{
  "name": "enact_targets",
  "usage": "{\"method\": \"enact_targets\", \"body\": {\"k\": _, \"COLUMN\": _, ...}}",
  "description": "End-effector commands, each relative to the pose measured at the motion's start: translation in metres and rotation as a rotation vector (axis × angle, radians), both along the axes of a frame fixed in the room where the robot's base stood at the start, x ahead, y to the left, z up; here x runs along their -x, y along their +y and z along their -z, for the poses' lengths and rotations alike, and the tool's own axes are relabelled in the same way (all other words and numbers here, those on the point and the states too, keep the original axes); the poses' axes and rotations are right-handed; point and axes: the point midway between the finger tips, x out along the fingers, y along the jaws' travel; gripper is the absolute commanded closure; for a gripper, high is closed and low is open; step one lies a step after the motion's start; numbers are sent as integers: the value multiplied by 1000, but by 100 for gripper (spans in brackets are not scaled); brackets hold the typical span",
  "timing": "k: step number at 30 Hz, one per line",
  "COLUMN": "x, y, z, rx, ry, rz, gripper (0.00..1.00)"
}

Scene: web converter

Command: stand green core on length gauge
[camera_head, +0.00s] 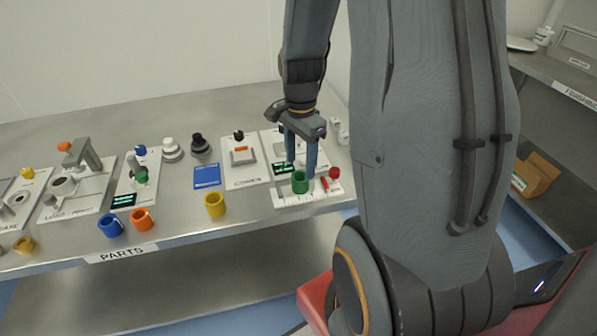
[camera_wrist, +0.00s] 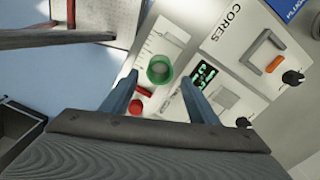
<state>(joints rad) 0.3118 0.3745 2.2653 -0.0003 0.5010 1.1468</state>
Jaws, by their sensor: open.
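The green core (camera_head: 299,182) stands upright on the white length gauge plate (camera_head: 284,200) near the table's front edge. A red part (camera_head: 324,184) and a red knob (camera_head: 335,172) are on the gauge to its right. My gripper (camera_head: 302,172) is above and just behind the core, fingers pointing down and spread apart. In the wrist view the green core (camera_wrist: 160,69) shows its open top beyond my spread fingers (camera_wrist: 160,92), with nothing between them. The gauge (camera_wrist: 158,45) lies beneath the core.
A yellow core (camera_head: 215,205), an orange core (camera_head: 142,219) and a blue core (camera_head: 110,225) stand along the front edge to the left. A panel marked CORES (camera_head: 243,174) and a blue square (camera_head: 207,176) lie behind. A green display (camera_head: 284,169) is close to my gripper.

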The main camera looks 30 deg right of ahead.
Motion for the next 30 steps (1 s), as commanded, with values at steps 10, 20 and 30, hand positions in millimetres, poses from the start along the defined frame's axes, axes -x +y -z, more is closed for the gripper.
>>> {"method": "enact_targets", "body": {"k": 10, "x": -1, "y": 0, "z": -57, "rx": 1, "ry": -3, "rz": 0, "gripper": 46}}
{"method": "enact_targets", "body": {"k": 20, "x": 6, "y": 18, "z": -70, "rx": 2, "ry": -7, "rz": -155, "gripper": 46}}
{"method": "enact_targets", "body": {"k": 30, "x": 53, "y": 103, "z": -50, "rx": 37, "ry": -52, "rz": -1081, "gripper": 46}}
